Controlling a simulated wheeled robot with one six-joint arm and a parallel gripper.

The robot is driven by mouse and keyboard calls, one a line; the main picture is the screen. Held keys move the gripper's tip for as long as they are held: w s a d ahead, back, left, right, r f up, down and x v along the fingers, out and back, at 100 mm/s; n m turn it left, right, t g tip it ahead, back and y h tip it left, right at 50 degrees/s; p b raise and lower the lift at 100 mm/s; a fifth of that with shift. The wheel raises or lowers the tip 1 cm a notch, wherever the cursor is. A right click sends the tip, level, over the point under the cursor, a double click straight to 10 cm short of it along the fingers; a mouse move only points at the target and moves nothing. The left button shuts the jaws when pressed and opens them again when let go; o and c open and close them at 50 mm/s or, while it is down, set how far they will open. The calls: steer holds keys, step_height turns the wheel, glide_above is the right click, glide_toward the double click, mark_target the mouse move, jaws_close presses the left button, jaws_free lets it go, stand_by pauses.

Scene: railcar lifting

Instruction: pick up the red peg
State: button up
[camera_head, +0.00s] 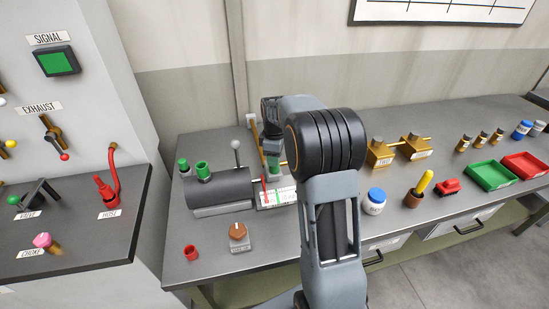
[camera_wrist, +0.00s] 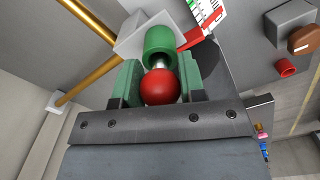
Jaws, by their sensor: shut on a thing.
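The red peg (camera_wrist: 160,90) shows in the wrist view as a round red ball with a pale metal neck. The green finger pads of my gripper (camera_wrist: 158,76) stand on both sides of it and are shut on it. A green cylinder (camera_wrist: 159,42) lies directly beyond the ball, in line with it, near a white block. I cannot tell whether the peg still sits in it. In the head view my gripper (camera_head: 272,160) is over the bench beside the dark boiler model (camera_head: 220,188); my arm partly covers it, and the peg cannot be made out there.
A metal lever with a grey ball (camera_head: 236,146) and green caps (camera_head: 203,170) rise from the boiler model. A red bar (camera_wrist: 196,39) lies close to the green cylinder. The front bench edge is mostly clear.

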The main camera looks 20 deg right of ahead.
steer(key=shift+c, duration=1.4)
steer(key=shift+r, duration=0.1)
